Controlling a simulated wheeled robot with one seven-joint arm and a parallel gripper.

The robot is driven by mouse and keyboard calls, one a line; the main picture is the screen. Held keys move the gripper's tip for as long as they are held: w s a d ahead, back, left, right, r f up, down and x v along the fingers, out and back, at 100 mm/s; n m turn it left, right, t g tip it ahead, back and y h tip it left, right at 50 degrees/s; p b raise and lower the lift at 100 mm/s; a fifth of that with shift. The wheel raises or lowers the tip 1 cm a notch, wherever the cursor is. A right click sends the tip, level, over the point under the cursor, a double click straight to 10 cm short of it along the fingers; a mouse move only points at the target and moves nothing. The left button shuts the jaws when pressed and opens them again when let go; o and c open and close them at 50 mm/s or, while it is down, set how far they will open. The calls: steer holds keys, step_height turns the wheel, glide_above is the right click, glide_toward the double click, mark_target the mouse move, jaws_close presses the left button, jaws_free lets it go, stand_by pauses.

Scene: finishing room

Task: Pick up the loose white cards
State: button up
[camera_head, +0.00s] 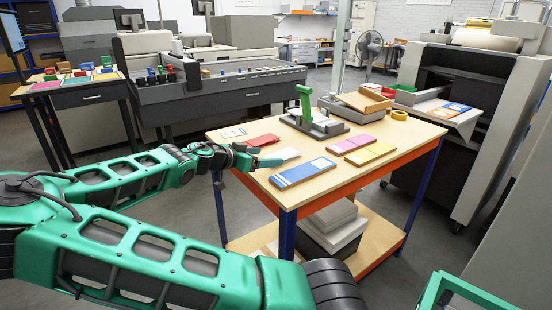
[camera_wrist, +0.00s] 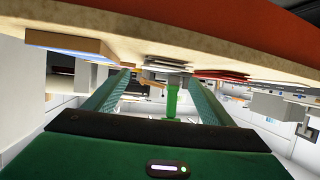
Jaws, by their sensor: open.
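I cannot tell whether a finger touches the cards.
A green-handled press (camera_head: 305,105), pink and yellow pads (camera_head: 360,150), a wooden box (camera_head: 363,100) and yellow tape (camera_head: 399,115) occupy the table (camera_head: 330,190) further right.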

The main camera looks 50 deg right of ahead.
mark_target(279, 155)
steer(key=shift+x, duration=3.45)
steer(key=shift+w+r, duration=0.1)
steer(key=shift+r, duration=0.05)
steer(key=c, duration=1.3)
